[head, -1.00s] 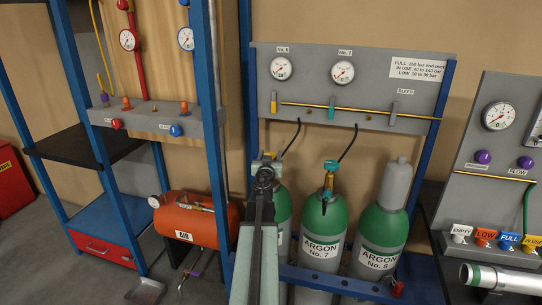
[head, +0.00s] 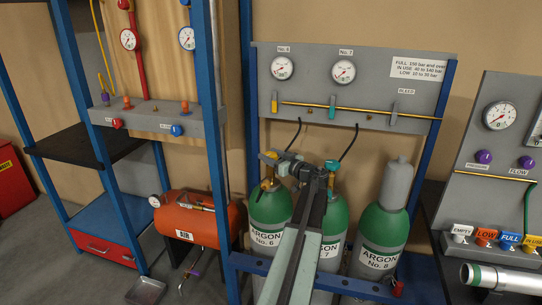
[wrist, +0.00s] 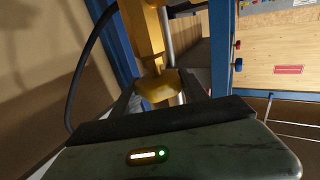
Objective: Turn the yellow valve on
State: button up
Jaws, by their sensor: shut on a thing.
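The argon cylinder No. 6 (head: 268,222) stands upright, green, with a brass-yellow valve (head: 267,184) on its top. In the wrist view a large yellow valve part (wrist: 160,88) sits between my fingers, with a yellow body (wrist: 143,30) above it. My gripper (head: 272,160) reaches in from the right at the top of cylinder No. 6. It is shut on the yellow valve part. My gripper and wrist hide part of the valve in the head view, so I cannot tell how far it is turned.
Cylinder No. 7 (head: 334,232) stands close on the right, partly behind my arm, and cylinder No. 8 (head: 383,235) is beyond it. A gauge panel (head: 365,75) with a yellow lever (head: 274,103) and a teal lever (head: 332,108) is above. A blue post (head: 210,120) stands left.

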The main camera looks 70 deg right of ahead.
aim_at(277, 157)
jog(key=shift+d+n+t+y, duration=0.1)
jog(key=shift+n+t+y, duration=0.4)
jog(key=shift+y, duration=0.4)
jog(key=shift+r+n+y, duration=0.1)
jog(key=shift+n+y, duration=0.2)
jog(key=o, duration=1.4)
jog(key=shift+s, duration=0.1)
jog(key=v, duration=0.7)
jog(key=shift+s+a, duration=0.2)
jog(key=shift+s, duration=0.1)
